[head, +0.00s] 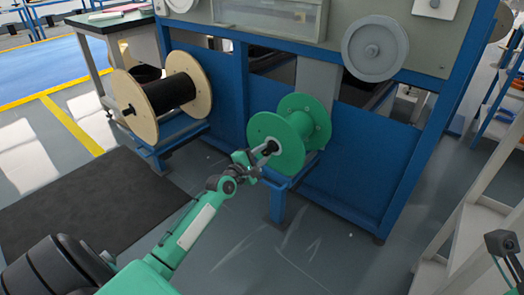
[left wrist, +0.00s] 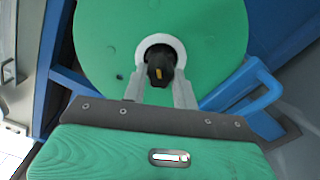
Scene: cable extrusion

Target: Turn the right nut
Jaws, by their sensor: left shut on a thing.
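The right nut (head: 271,147) is a small dark piece at the centre of the green spool (head: 290,106). In the left wrist view the nut (left wrist: 160,68) is black with a yellow mark, inside a pale ring on the spool's green face. My left gripper (head: 262,153) reaches the hub from the front left. In the left wrist view its two grey fingers (left wrist: 159,86) stand on either side of the nut and are shut on it. The fingers and wrist partly hide the hub in the head view.
A wooden-flanged spool (head: 125,105) with black cable hangs to the left on the blue machine frame (head: 228,100). A grey wheel (head: 375,48) is above right. A black mat (head: 95,205) lies on the floor, and a white shelf (head: 470,225) stands at the right.

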